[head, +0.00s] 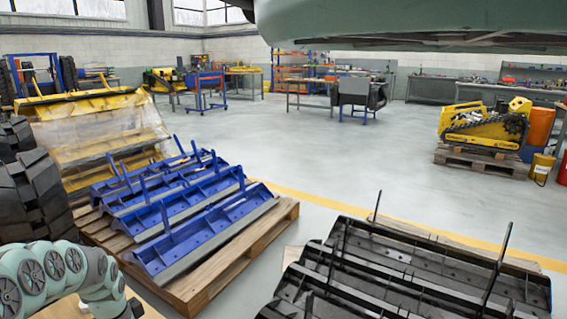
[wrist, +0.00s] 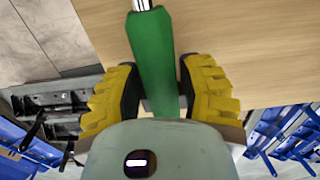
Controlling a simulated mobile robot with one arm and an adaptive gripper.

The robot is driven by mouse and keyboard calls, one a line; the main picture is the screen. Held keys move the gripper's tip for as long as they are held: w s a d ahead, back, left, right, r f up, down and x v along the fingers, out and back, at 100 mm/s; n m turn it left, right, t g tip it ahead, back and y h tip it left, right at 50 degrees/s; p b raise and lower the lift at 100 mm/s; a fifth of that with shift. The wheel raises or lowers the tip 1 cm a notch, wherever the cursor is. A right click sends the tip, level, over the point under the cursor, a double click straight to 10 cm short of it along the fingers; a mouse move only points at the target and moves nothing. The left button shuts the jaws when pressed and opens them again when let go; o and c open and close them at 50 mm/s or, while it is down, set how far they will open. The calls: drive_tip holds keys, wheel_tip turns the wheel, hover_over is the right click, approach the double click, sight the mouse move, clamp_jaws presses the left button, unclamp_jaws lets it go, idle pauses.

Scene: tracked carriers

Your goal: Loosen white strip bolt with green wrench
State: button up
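The green wrench (wrist: 152,55) shows in the wrist view, its handle running between the two yellow fingers and a bit of its metal shaft at the top edge. My gripper (wrist: 160,88) has its dark finger pads close against both sides of the handle and looks shut on it. The wrench is over a light wooden surface (wrist: 240,45); whether it touches that surface I cannot tell. The head of the wrench is out of view. I see no white strip bolt in either view. In the head view my arm shows at the lower left, without the gripper.
A pallet (head: 206,285) with blue steel parts (head: 200,228) stands ahead on the left. Black frames (head: 400,270) lie at the lower right. Black track pieces (head: 32,195) are stacked at the left edge. A yellow tracked carrier (head: 485,127) sits on a pallet at right. The middle floor is clear.

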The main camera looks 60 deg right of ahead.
clamp_jaws()
drive_tip(key=shift+r+p, duration=3.1)
drive_tip(key=shift+r, duration=0.4)
wheel_tip(320, 180, up, 8)
drive_tip(key=p, duration=0.8)
drive_tip(key=s+p, duration=0.8)
drive_tip(key=s, duration=1.2)
